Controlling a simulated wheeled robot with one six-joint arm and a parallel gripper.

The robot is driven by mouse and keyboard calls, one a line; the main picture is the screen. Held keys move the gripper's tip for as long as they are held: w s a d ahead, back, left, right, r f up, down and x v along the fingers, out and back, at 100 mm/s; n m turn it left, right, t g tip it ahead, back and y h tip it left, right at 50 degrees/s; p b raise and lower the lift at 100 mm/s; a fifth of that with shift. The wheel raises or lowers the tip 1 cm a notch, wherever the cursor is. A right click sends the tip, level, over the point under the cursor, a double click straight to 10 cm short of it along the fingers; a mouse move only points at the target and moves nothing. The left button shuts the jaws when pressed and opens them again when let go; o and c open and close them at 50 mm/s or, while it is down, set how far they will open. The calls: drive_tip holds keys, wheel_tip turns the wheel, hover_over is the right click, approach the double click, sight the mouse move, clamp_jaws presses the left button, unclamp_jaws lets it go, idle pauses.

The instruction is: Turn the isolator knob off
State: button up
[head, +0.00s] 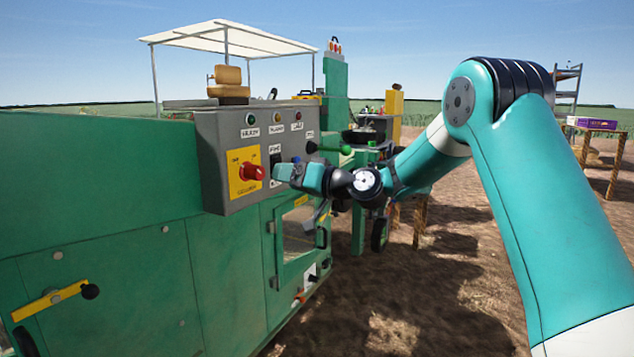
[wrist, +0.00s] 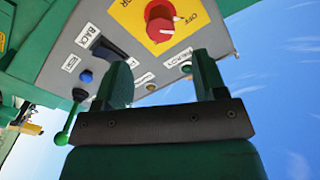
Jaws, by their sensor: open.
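The red isolator knob (head: 252,172) sits on a yellow plate (head: 236,181) on the grey control box (head: 213,134), on the side of the green machine. In the wrist view the red knob (wrist: 160,22) shows at the top, on its yellow plate, with the word OFF beside it. My gripper (head: 287,172) is just right of the knob in the head view. In the wrist view my gripper (wrist: 162,80) is open, its two fingers apart with nothing between them, and the knob lies beyond the fingertips. I cannot tell the exact gap to the knob.
A black switch (wrist: 108,50), a blue button (wrist: 86,76) and indicator lamps share the panel. A green-knobbed lever (head: 330,148) sticks out right of the box. A yellow handle (head: 50,300) is on the machine's lower left. Bare soil lies to the right.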

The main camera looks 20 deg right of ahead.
drive_tip(key=v, duration=0.7)
drive_tip(key=shift+d, duration=0.1)
drive_tip(key=s+a+f+n+g+h, duration=0.1)
drive_tip(key=s+a+f+n+g, duration=0.1)
drive_tip(key=s+a+g, duration=0.5)
drive_tip(key=s+a+f+n+g, duration=0.2)
drive_tip(key=s+a+n+g, duration=0.1)
drive_tip(key=s+a, duration=0.7)
drive_tip(key=s+d+f+g+h, duration=0.1)
drive_tip(key=s+f+g+h, duration=0.15)
drive_tip(key=s, duration=0.75)
drive_tip(key=s+d+f+g+h, duration=0.2)
drive_tip(key=s+h, duration=0.1)
drive_tip(key=s, duration=0.7)
wheel_tip(320, 180, up, 30)
drive_tip(key=w+p, duration=0.1)
drive_tip(key=p, duration=2.9)
drive_tip(key=shift+a+n+p, duration=0.3)
drive_tip(key=shift+p, duration=0.05)
